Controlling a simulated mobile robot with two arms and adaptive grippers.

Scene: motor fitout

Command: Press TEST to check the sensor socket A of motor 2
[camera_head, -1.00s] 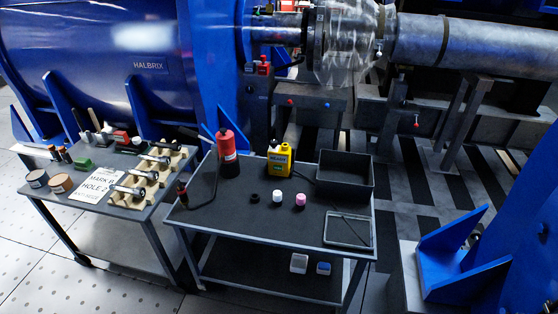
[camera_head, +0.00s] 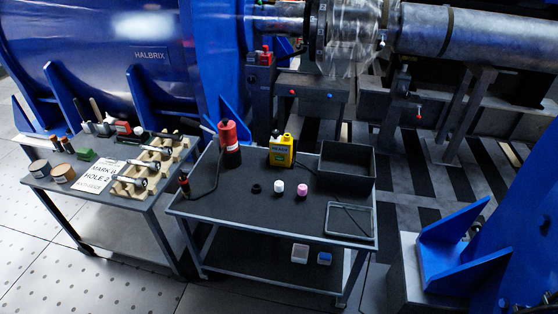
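Neither of my grippers is in view. A yellow device (camera_head: 281,151) with a dark label stands at the back of the middle cart, and its lettering is too small to read. I cannot make out a TEST button or sensor socket A. A large blue machine marked HALBRIX (camera_head: 150,56) fills the upper left; no motor number is readable on it. A small red part (camera_head: 265,57) sits by the shaft at the machine's right end.
The middle cart (camera_head: 240,198) also holds a red cylinder (camera_head: 228,138) with a hose, a black bin (camera_head: 347,160), a shallow tray (camera_head: 349,219) and small caps (camera_head: 279,187). The left cart (camera_head: 60,188) carries tools and a sign (camera_head: 101,176). A blue bracket (camera_head: 455,250) stands at right. Floor at lower left is clear.

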